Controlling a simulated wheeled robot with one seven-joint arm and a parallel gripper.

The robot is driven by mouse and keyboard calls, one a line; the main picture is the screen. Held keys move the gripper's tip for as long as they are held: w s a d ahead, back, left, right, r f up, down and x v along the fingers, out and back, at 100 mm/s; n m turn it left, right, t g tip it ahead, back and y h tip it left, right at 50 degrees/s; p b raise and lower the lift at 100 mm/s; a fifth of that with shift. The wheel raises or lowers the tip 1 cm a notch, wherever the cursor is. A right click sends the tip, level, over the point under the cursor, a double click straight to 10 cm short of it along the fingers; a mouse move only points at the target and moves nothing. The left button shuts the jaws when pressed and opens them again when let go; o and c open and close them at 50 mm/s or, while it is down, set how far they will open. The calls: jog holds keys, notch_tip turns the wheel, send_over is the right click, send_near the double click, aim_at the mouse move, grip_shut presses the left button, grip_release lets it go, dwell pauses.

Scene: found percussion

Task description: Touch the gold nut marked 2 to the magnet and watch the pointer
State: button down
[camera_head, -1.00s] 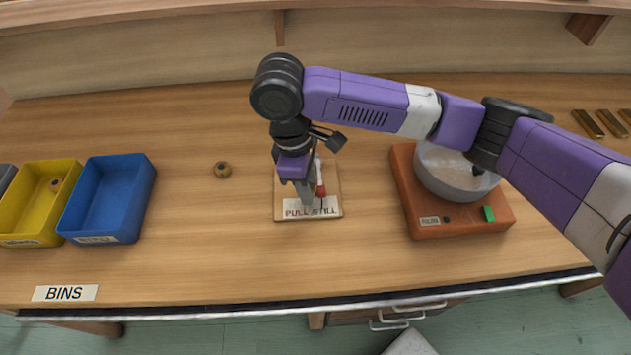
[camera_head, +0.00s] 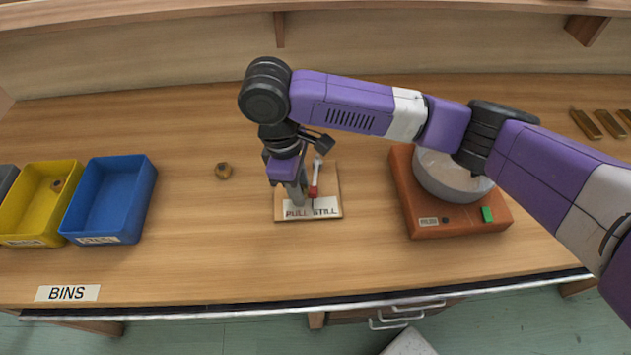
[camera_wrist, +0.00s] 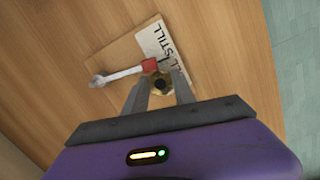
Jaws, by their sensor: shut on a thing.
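My gripper (camera_wrist: 162,90) is shut on the gold nut (camera_wrist: 160,82). The wrist view shows the nut between the fingertips, right beside the red magnet (camera_wrist: 149,65) and seemingly against it; its number is not readable. In the head view my gripper (camera_head: 301,202) is low over the tan board, just left of the red magnet (camera_head: 313,191), and the nut is hard to make out. The magnet ends a pale swinging arm (camera_head: 317,172). A thin dark pointer (camera_head: 313,208) lies over the PULL STILL label (camera_head: 330,208), around the gap between the words.
Yellow (camera_head: 28,240) and blue (camera_head: 123,205) bins stand farther left; a nut sits in the yellow one. An orange device (camera_head: 450,228) with a grey bowl stands right, under my arm. Brass bars (camera_head: 585,124) lie far right.

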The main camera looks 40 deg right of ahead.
jog(key=shift+w+a, duration=0.35)
jog(key=shift+a, duration=0.25)
jog(key=shift+w+a+p, duration=0.15)
jog(key=shift+p, duration=0.15)
dwell(1.1)
jog(key=shift+w+a+p, duration=0.3)
jog(key=shift+w+a, duration=0.4)
jog(key=shift+a, duration=0.35)
jog(key=shift+w+a+p, duration=0.25)
jog(key=shift+w+a, duration=0.4)
jog(key=shift+a, duration=0.35)
notch_tip(320, 180, up, 8)
jog(key=p, duration=0.7)
jog(key=shift+p, duration=0.3)
